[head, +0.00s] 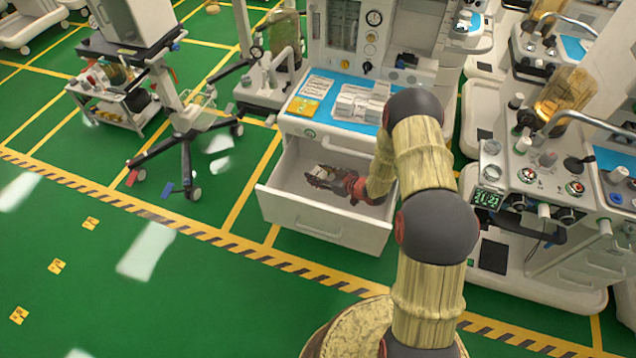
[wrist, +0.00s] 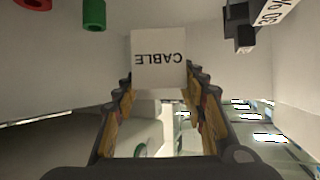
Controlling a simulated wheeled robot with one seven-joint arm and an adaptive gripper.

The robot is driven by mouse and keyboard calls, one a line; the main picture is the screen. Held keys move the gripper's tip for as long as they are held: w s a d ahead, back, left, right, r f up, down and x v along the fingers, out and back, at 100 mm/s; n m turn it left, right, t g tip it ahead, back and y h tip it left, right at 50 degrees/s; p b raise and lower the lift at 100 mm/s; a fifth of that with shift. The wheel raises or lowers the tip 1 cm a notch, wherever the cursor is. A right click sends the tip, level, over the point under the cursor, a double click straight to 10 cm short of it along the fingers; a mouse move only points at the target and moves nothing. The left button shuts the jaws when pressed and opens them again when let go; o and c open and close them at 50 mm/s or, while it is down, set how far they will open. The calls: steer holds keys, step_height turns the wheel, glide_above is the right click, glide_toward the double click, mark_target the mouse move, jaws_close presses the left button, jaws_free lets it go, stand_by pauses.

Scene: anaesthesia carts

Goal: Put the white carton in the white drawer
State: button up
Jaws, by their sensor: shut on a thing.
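The white drawer (head: 318,222) is pulled open at the front of the anaesthesia cart in the head view. My gripper (head: 326,178) is down inside the drawer opening, above its floor. In the wrist view my gripper (wrist: 158,84) is shut on the white carton (wrist: 158,55), which has the word CABLE on it, upside down in this view. The carton sits between the two fingertips. In the head view the carton is mostly hidden by the fingers, and I cannot tell whether it touches the drawer floor.
A blue worktop (head: 336,117) above the drawer bears white boxes (head: 360,103) and a yellow packet (head: 304,107). A green cylinder (wrist: 94,14) and a black item (wrist: 238,27) show near the carton in the wrist view. Another machine (head: 540,185) stands to the right. Green floor lies left.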

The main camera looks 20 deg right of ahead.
steer(key=shift+f+b, duration=0.6)
steer(key=shift+f, duration=1.35)
steer(key=shift+f+b, duration=0.4)
steer(key=shift+f, duration=0.15)
steer(key=shift+f, duration=0.1)
steer(key=o, duration=1.2)
steer(key=shift+c, duration=0.2)
